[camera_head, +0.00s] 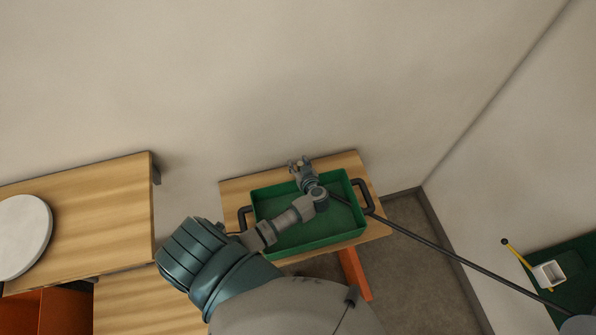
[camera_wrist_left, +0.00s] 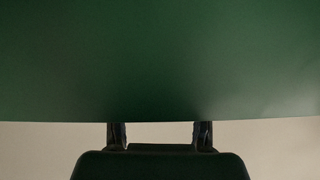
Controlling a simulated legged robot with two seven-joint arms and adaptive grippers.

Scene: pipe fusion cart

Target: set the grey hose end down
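A thin dark grey hose (camera_head: 440,248) runs from the green tray (camera_head: 335,239) over its right side and down to the lower right in the head view. Its upper end meets the tray close to my left wrist; I cannot make out the end itself. My left gripper (camera_head: 300,168) is at the tray's far edge, with the arm crossing over the tray. In the left wrist view its two fingers (camera_wrist_left: 160,135) are apart with nothing visible held between them. A green surface fills the upper part of that view. My right gripper is not in view.
The tray has dark handles (camera_head: 363,196) and stands on a wooden top (camera_head: 235,190) by the wall. A wooden table (camera_head: 110,205) with a white round disc (camera_head: 22,236) is at left. A green surface at right holds a small white box (camera_head: 548,274) and a yellow stick (camera_head: 515,254).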

